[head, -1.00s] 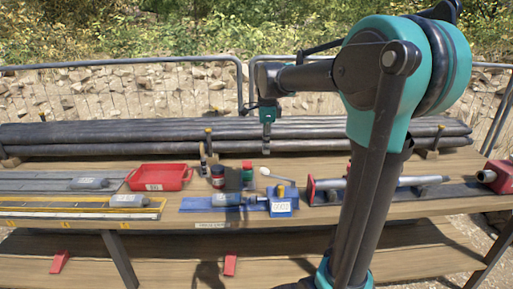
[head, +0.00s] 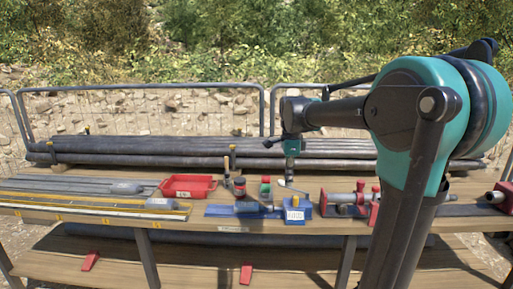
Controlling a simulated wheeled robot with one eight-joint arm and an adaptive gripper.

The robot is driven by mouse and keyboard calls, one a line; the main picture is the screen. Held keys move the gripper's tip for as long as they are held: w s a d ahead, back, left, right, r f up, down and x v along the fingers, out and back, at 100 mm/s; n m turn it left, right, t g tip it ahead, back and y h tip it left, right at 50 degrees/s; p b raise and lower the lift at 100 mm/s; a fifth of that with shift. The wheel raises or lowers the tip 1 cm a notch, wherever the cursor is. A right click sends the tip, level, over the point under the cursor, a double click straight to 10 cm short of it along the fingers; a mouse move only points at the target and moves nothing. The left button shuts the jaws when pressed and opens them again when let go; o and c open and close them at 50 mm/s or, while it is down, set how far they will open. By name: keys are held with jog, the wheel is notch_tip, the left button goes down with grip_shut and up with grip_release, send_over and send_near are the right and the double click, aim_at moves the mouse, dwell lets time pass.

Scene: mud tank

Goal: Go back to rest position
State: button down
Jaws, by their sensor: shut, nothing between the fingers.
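My gripper (head: 289,176) hangs at the end of my arm, pointing down, above the back part of the wooden workbench (head: 420,233). It is shut, and I see nothing held in it. Behind it lie dark pipes. In front of it and lower in the picture is a blue fixture (head: 298,211) with a white label. My teal and black arm fills the right side and hides part of the bench.
A red tray (head: 189,187), small jars (head: 266,187), grey cylinders (head: 125,188) and a red vise (head: 362,200) stand on the bench. Long dark pipes (head: 180,149) lie along its back, before a metal fence (head: 268,95). The lower shelf holds red wedges (head: 247,273).

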jog(key=s+d+f+n+t, duration=0.2)
jog(key=s+d+f+n, duration=0.2)
jog(key=s+f+n, duration=0.5)
jog(key=s+d+f+n+t, duration=0.2)
jog(key=s+d+f+n, duration=0.2)
jog(key=s+f+n, duration=0.5)
notch_tip(320, 180, down, 4)
jog(key=shift+s+r, duration=0.15)
jog(key=shift+s, duration=0.9)
